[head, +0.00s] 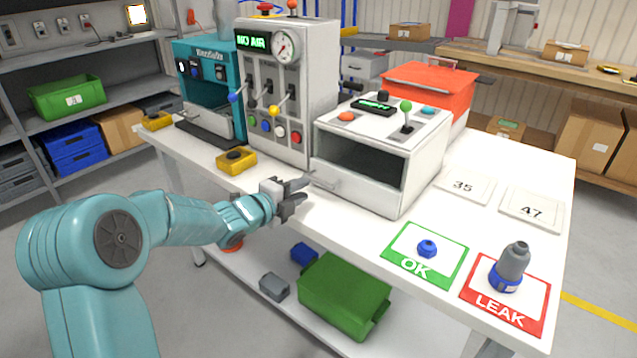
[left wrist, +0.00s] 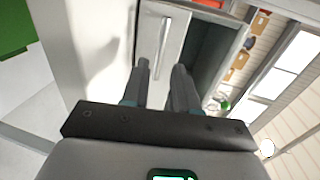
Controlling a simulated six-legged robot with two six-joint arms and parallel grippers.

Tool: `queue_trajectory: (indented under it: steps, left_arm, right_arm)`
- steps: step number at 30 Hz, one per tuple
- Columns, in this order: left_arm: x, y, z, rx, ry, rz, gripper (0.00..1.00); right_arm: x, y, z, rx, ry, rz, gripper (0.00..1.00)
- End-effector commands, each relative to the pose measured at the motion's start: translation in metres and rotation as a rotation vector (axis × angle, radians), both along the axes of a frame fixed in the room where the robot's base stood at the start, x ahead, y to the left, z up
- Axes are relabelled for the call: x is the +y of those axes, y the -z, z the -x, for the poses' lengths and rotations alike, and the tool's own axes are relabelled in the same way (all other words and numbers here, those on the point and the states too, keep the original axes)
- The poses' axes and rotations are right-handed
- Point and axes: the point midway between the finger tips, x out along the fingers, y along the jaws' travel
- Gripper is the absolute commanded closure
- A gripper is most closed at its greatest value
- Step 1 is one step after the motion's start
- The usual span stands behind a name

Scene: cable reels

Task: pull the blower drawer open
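The blower is a white box (head: 418,131) with a dark opening in its front, a small display, a green-knobbed lever and buttons on top. Its drawer front (head: 360,191) is the pale panel below the opening, with a thin bar handle (head: 325,182) near its left end. The handle also shows in the left wrist view (left wrist: 163,42). The drawer looks shut. My left gripper (head: 303,192) is at the bench edge, just left of the handle. Its fingers (left wrist: 161,68) are apart and point at the handle; I cannot tell whether they touch it. My right gripper is not in view.
A grey valve panel (head: 290,90) reading NO AIR and a yellow box (head: 236,160) stand left of the blower. A red bin (head: 430,85) is behind it. The OK mat (head: 397,247) and LEAK mat (head: 535,318) lie at front right. A green crate (head: 345,295) sits below.

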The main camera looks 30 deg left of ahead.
Motion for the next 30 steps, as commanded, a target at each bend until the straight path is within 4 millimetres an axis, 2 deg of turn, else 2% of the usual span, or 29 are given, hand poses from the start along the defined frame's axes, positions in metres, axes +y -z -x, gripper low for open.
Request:
queue_trajectory:
  steps: [3,9,15,22,23,25,30]
  left_arm:
    - [-0.004,0.006,-0.029,0.0,0.005,0.0,0.72]
    - [-0.006,0.012,-0.062,0.0,0.003,0.001,0.72]
    - [-0.006,0.014,-0.074,0.0,0.002,-0.001,0.72]
    - [-0.006,0.015,-0.075,0.0,0.002,0.0,0.72]
    - [-0.006,0.015,-0.075,0.0,0.002,0.0,0.75]
    - [-0.006,0.015,-0.075,0.0,0.002,0.0,0.98]
    - [-0.006,0.015,-0.075,0.0,0.002,0.0,1.0]
  right_arm:
    - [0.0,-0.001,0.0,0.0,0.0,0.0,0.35]
    - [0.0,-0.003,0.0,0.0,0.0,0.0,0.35]
    - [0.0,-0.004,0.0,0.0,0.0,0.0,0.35]
    - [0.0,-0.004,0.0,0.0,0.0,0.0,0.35]
    - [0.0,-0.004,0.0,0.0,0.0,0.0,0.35]
    - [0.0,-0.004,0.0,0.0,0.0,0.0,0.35]
    - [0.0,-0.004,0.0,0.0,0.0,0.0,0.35]
